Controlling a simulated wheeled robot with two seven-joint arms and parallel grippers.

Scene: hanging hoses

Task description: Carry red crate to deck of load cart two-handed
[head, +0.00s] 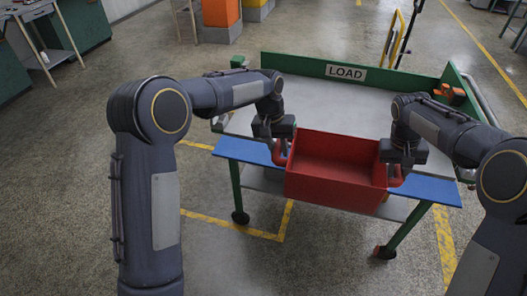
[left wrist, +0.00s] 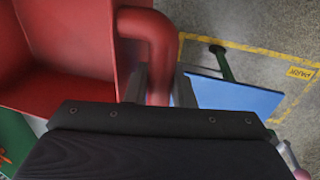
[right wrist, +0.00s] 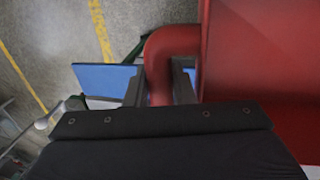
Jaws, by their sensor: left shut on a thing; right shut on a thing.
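The red crate (head: 330,187) is open-topped and looks empty. It shows at the front edge of the load cart, in front of or over the blue strip (head: 430,189); I cannot tell whether it touches the cart. The cart has a grey deck (head: 330,107) and a green back wall with a LOAD sign (head: 346,72). My left gripper (head: 281,155) is shut on the crate's left handle, a red tube (left wrist: 160,45) between its fingers in the left wrist view. My right gripper (head: 398,175) is shut on the right handle, also red (right wrist: 163,60) in the right wrist view.
The deck behind the crate is clear. Small orange-red items (head: 450,93) sit at the cart's right back. Yellow lines (head: 230,223) mark the floor around the cart. A table (head: 42,55) stands at the far left, an orange-and-grey block (head: 220,15) behind.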

